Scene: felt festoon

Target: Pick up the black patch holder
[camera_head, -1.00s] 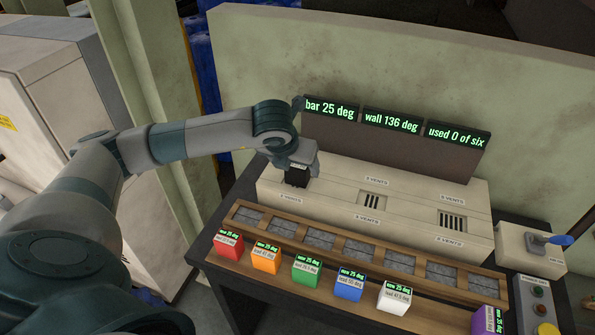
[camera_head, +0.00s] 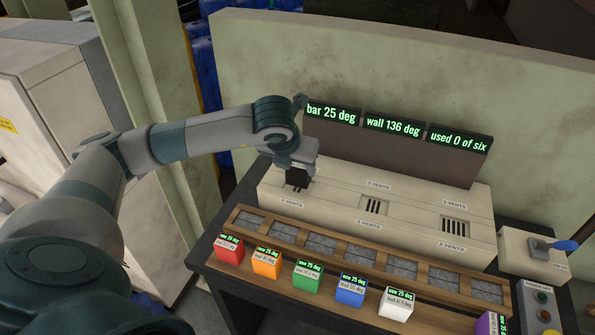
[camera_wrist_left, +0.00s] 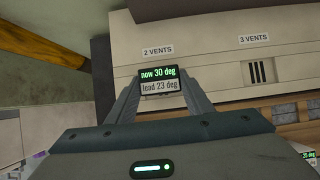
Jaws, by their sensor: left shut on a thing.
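The black patch holder (camera_wrist_left: 159,79) sits between the fingertips of my left gripper (camera_head: 298,166) in the left wrist view. Its small display reads "now 30 deg" and "lead 23 deg". The gripper is shut on it, over the left end of the pale vented bar (camera_head: 335,196). In the head view the holder is mostly hidden by the gripper, and dark vent slots show just below. I cannot tell how large the gap to the bar is. My right gripper is not in view.
A wooden rack (camera_head: 238,219) with several grey patches runs along the bar's front. Coloured blocks, such as the red one (camera_head: 229,249), line the table's front edge. Three displays (camera_head: 394,125) stand behind. A blue-handled lever box (camera_head: 526,257) is at the right.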

